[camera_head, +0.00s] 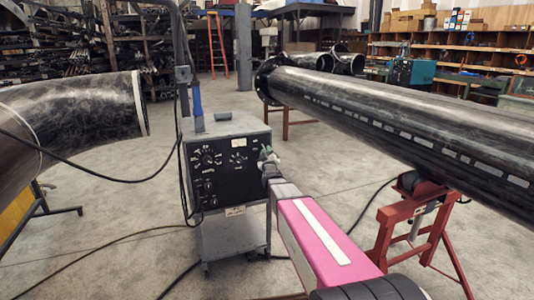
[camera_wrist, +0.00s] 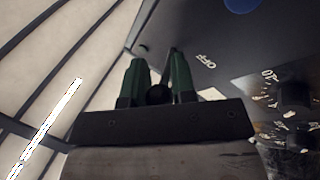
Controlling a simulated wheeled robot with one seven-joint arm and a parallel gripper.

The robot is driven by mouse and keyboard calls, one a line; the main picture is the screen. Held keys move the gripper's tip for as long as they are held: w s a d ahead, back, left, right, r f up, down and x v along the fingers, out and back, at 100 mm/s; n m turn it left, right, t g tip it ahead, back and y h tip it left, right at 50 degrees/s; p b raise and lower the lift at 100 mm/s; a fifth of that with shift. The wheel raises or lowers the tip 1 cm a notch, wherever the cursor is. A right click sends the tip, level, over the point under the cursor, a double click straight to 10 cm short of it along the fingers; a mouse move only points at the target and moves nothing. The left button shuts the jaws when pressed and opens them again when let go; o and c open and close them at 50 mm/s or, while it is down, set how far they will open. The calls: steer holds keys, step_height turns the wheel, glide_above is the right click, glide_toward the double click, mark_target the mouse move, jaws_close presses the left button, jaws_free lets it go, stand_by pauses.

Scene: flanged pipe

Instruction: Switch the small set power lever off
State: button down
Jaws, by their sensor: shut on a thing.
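The small set (camera_head: 230,165) is a grey box with a black front panel of dials, standing on a grey wheeled stand. My arm reaches to the right part of its panel, where my gripper (camera_head: 267,158) meets it. In the wrist view, the two green fingers of my gripper (camera_wrist: 159,75) point at the dark panel (camera_wrist: 215,35). They are closed around a dark, rounded piece, the power lever (camera_wrist: 158,95), which is mostly hidden between them. A white OFF mark (camera_wrist: 206,61) shows just right of the fingers. The lever's exact position cannot be told.
A large black flanged pipe (camera_head: 400,115) runs along the right on a red stand (camera_head: 420,220). A curved pipe (camera_head: 75,120) is at left. Cables (camera_head: 100,245) cross the concrete floor. A dial (camera_wrist: 292,92) is right of the fingers in the wrist view.

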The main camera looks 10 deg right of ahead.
steer(key=shift+w+f+m+t, duration=0.15)
steer(key=shift+f+m+t, duration=0.15)
steer(key=shift+t, duration=0.4)
steer(key=c, duration=1)
jaws_free()
steer(key=shift+o, duration=0.2)
steer(key=v, duration=1.1)
steer(key=shift+a, duration=0.1)
